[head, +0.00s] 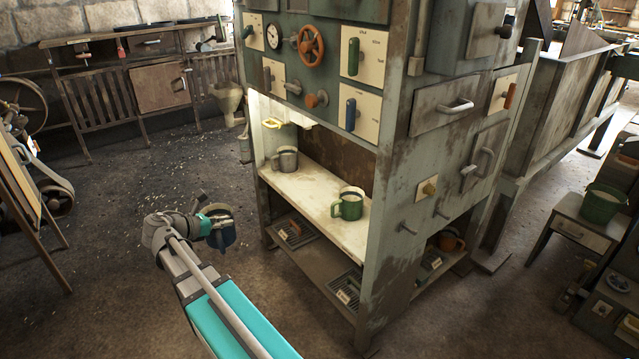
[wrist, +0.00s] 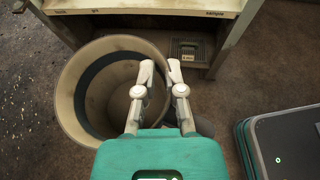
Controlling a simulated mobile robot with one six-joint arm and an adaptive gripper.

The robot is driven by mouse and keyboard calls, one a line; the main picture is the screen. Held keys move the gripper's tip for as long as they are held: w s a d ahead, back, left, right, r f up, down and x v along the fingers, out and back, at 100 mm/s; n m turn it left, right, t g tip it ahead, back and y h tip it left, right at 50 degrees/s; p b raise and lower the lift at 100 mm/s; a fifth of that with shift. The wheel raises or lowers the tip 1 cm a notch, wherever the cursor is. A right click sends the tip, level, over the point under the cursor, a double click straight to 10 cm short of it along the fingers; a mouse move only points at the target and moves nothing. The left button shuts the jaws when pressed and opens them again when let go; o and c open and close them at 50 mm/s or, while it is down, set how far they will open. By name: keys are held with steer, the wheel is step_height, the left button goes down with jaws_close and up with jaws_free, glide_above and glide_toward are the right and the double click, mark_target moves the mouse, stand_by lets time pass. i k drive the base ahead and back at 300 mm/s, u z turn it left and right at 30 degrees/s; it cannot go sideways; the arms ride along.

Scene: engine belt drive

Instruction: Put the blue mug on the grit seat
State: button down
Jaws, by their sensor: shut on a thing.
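The blue mug (head: 222,239) hangs at my gripper (head: 214,222), in front and left of the cabinet. In the wrist view the mug (wrist: 72,82) is a wide beige-lined cup with a dark band inside, its mouth facing the camera. My gripper (wrist: 160,72) is shut on it at its right side; the exact contact is partly hidden by the fingers. Dark grated seats with small labels show on the cabinet's low shelf, at the left (head: 294,232) and front (head: 346,290). One labelled seat (wrist: 188,50) lies beyond the fingers in the wrist view. I cannot read which is grit.
The pale middle shelf (head: 312,189) holds a grey mug (head: 286,160) and a green mug (head: 349,205). An orange mug (head: 451,241) is low at the right. The cabinet post (head: 385,220) and shelf edge (wrist: 145,4) are obstacles.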

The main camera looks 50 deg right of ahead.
mark_target(306, 185)
steer(key=z, duration=1.15)
steer(key=i, duration=1)
